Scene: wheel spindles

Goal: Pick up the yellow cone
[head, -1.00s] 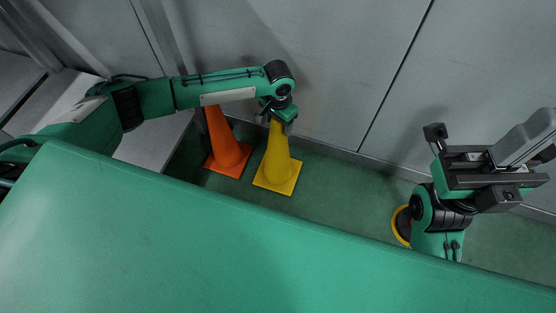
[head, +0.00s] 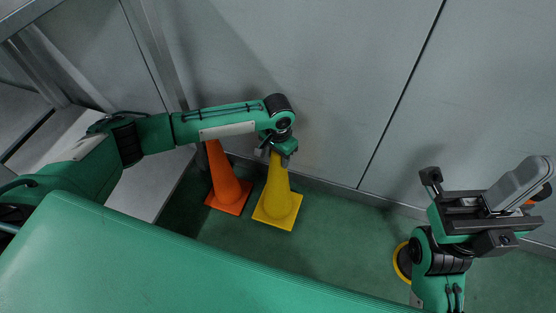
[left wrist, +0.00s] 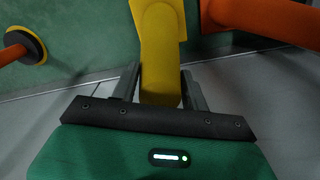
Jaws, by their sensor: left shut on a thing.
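The yellow cone (head: 277,200) stands upright in the head view, with its square base low near the wall. My left gripper (head: 275,153) is at the top of the cone and shut on it. In the left wrist view, the yellow cone (left wrist: 161,55) runs up between the two fingers of my left gripper (left wrist: 160,92).
An orange cone (head: 227,188) stands close beside the yellow one on its left. It also shows in the left wrist view (left wrist: 262,22). A grey wall (head: 330,90) rises behind. A round yellow-rimmed black object (head: 402,262) is by my right arm. Green floor (head: 335,230) is clear between.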

